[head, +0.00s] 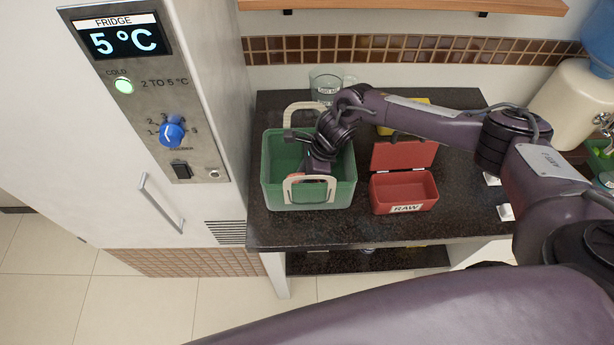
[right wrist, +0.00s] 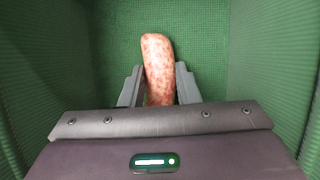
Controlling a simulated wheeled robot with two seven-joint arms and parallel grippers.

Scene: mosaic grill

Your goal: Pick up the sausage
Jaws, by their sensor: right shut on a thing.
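The sausage (right wrist: 158,62) is mottled pink and brown. In the right wrist view it lies lengthwise between the fingers of my right gripper (right wrist: 159,88), which is shut on it. Behind it are the green floor and walls of the green basket (right wrist: 60,45). I cannot tell whether the sausage touches the basket floor. My left gripper is not in view.
An open red box (head: 403,209) marked RAW stands right of the basket on the dark counter (head: 462,221). The basket's pale handles (head: 303,190) rise near my right gripper. A glass jug (head: 325,84) stands behind. The fridge (head: 170,215) borders the counter's left side.

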